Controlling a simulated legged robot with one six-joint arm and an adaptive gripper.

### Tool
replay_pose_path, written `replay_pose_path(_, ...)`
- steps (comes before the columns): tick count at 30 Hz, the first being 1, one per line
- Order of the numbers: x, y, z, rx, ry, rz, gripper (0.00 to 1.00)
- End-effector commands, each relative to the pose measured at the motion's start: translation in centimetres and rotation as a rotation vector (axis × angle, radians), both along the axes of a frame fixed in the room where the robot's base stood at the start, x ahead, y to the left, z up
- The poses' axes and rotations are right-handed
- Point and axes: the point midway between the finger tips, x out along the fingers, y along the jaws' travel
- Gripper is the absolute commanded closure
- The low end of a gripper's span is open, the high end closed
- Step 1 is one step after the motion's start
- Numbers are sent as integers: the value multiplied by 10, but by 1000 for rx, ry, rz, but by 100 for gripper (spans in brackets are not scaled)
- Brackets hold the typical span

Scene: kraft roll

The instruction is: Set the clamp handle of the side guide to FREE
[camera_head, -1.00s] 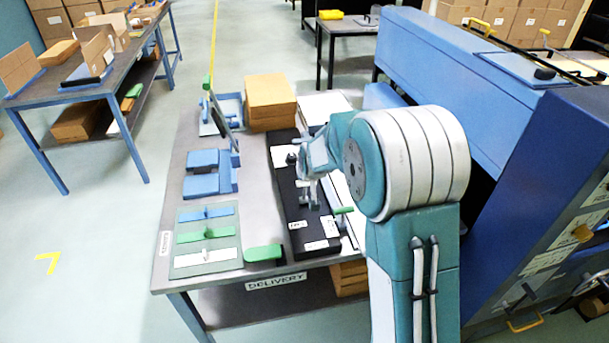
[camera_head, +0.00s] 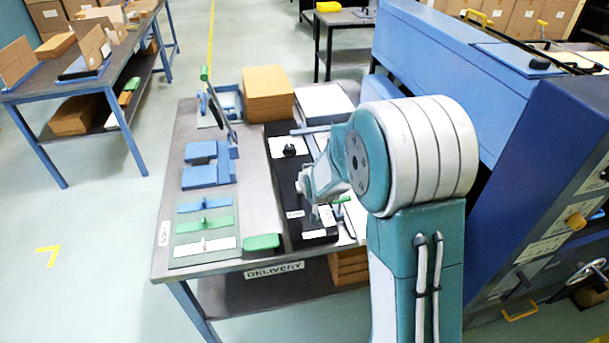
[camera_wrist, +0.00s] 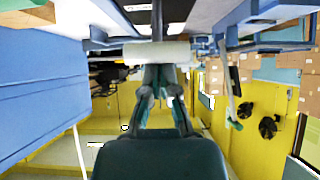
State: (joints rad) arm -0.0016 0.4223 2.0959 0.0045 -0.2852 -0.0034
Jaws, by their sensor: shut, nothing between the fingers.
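The black side guide bar (camera_head: 284,190) lies on the delivery table in the head view, with a black knob (camera_head: 289,150) on a white plate and white labels on its near part. A green handle (camera_head: 341,201) shows just right of my gripper and is partly hidden by it; I cannot read which setting it points to.
The table (camera_head: 252,205) also holds a cardboard stack (camera_head: 268,93), blue blocks (camera_head: 208,175), a sheet with blue, green and white strips (camera_head: 205,222) and a green pad (camera_head: 262,242). A large blue machine (camera_head: 460,80) stands right.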

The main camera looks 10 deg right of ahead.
Motion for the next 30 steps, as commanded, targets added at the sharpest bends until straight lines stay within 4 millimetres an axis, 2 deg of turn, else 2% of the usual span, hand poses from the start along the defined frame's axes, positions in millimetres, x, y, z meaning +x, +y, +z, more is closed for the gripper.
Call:
replay_pose_path(20,-7,0,-8,0,20,0,100)
replay_pose_path(25,-2,0,3,0,14,0,100)
replay_pose_path(30,10,0,27,-1,1,1,100)
